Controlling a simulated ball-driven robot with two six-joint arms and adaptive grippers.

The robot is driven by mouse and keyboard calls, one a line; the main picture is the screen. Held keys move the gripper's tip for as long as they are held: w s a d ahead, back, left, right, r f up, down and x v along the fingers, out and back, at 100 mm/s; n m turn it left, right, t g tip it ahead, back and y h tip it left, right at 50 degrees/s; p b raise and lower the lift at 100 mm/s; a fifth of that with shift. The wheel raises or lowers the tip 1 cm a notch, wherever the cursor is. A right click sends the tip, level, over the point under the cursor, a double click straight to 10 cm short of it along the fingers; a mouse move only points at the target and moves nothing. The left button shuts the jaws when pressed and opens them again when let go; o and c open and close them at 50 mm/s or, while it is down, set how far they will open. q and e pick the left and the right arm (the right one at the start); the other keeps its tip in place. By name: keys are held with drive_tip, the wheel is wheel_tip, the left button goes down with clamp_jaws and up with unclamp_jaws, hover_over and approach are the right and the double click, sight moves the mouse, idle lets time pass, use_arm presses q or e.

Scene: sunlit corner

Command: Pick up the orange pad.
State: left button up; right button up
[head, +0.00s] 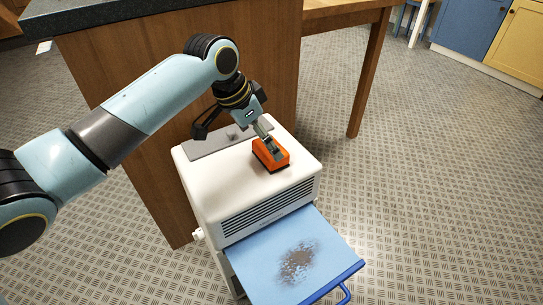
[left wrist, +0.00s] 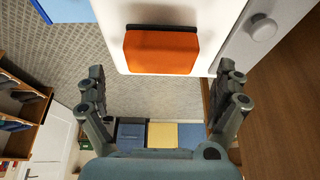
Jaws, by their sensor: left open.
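The orange pad (head: 284,158) lies on the white top of a boxy appliance, near its right side. In the left wrist view the pad (left wrist: 161,54) is a block with a dark strip along one edge. My left gripper (head: 268,146) is at the pad from above, and a finger covers part of it in the head view. In the left wrist view my left gripper (left wrist: 163,84) is open, its fingers apart on either side of the pad's line, with nothing between them. Whether a finger touches the pad I cannot tell. My right gripper is not in view.
The white appliance (head: 205,180) has a grey panel with a knob (head: 233,133) on top. A blue tray (head: 245,262) with a dark gritty patch sticks out of its front. A wooden counter (head: 130,75) stands close behind. The patterned floor to the right is clear.

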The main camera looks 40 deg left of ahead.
use_arm(q)
drive_tip(key=shift+w+f, duration=0.15)
drive_tip(key=shift+f, duration=0.2)
drive_tip(key=shift+w+d+f, duration=0.1)
drive_tip(key=shift+f, duration=0.1)
drive_tip(key=b+x, duration=0.2)
drive_tip(key=x, duration=0.2)
drive_tip(key=shift+b, duration=0.3)
drive_tip(key=shift+w+f, duration=0.15)
drive_tip(key=shift+f, duration=0.2)
drive_tip(key=shift+r, duration=0.15)
drive_tip(key=c, duration=0.9)
